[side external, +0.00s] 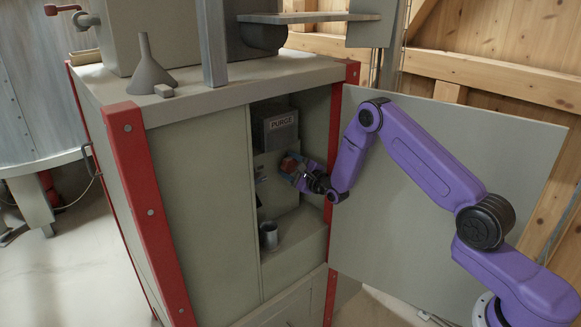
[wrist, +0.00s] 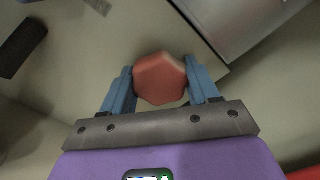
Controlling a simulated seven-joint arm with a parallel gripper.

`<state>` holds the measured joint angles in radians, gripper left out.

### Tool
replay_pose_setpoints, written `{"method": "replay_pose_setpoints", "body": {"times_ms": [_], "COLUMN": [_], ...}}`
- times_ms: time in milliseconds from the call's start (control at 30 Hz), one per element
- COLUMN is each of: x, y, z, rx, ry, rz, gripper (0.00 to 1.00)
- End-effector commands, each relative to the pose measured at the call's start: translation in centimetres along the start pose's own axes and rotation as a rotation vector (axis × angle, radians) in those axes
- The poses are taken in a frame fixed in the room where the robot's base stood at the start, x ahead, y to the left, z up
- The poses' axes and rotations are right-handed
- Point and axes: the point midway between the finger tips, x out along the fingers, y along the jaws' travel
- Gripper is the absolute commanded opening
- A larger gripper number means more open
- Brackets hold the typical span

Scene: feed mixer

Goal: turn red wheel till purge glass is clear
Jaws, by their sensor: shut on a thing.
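The red wheel (wrist: 160,78) shows in the wrist view as a red, rounded many-sided knob. My gripper (wrist: 162,88) has its two blue fingers on either side of it and is shut on it. In the side view the red wheel (side external: 289,165) sits inside the open cabinet, below a grey box marked PURGE (side external: 281,129). My gripper (side external: 297,172) reaches in from the right and partly covers the wheel. I cannot make out the purge glass or whether it is clear.
A metal cup (side external: 268,235) stands on the cabinet's lower ledge. The open door (side external: 420,215) is behind my arm on the right. Red corner posts (side external: 147,215) edge the cabinet. A grey funnel (side external: 147,70) stands on top. A dark block (wrist: 22,47) shows at upper left in the wrist view.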

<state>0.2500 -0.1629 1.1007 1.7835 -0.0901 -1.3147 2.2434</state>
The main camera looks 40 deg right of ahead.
Motion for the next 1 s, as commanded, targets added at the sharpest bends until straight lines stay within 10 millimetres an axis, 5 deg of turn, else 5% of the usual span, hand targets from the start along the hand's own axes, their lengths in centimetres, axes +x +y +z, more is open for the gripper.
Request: {"method": "replay_pose_setpoints", "body": {"times_ms": [700,733,767,1000], "x": [-0.06,-0.06,-0.06,-0.02], "y": [0.06,0.06,0.06,0.03], "z": [-0.07,-0.07,-0.06,-0.03], "rx": [0.073,0.073,0.073,0.072], "ry": [0.002,0.002,0.002,0.001], "rz": [0.002,0.002,0.002,0.001], "gripper": [0.30,0.70,0.79,0.84]}}
